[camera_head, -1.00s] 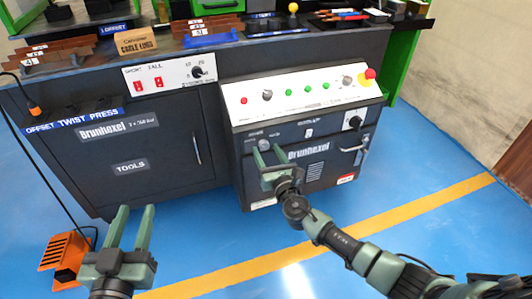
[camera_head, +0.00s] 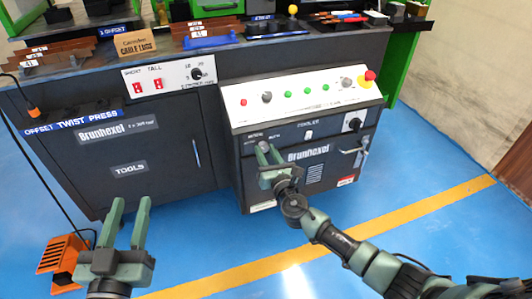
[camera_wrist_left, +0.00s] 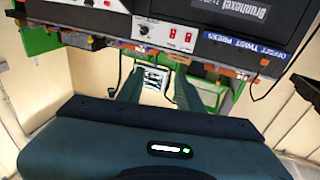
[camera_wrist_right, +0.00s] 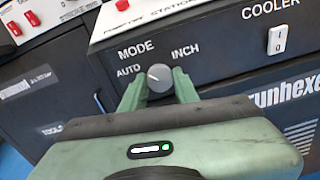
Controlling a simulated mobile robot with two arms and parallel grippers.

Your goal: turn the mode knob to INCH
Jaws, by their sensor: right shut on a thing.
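The mode knob (camera_wrist_right: 160,80) is a round grey knob on the dark front panel, between the labels AUTO on its left and INCH on its upper right. Its pale pointer mark leans up and left, toward the AUTO side. My right gripper (camera_wrist_right: 159,88) is shut on the knob, one finger on each side; in the head view my right gripper (camera_head: 267,150) reaches the panel and mostly covers the knob. My left gripper (camera_head: 130,207) is open and empty, low in front of the tools cabinet, away from the knob.
The white control panel (camera_head: 300,94) with coloured buttons and a red emergency stop (camera_head: 368,77) slopes above the knob. The white COOLER switch (camera_wrist_right: 277,40) sits to the right. An orange pedal (camera_head: 62,256) lies on the floor at left. The floor around is otherwise clear.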

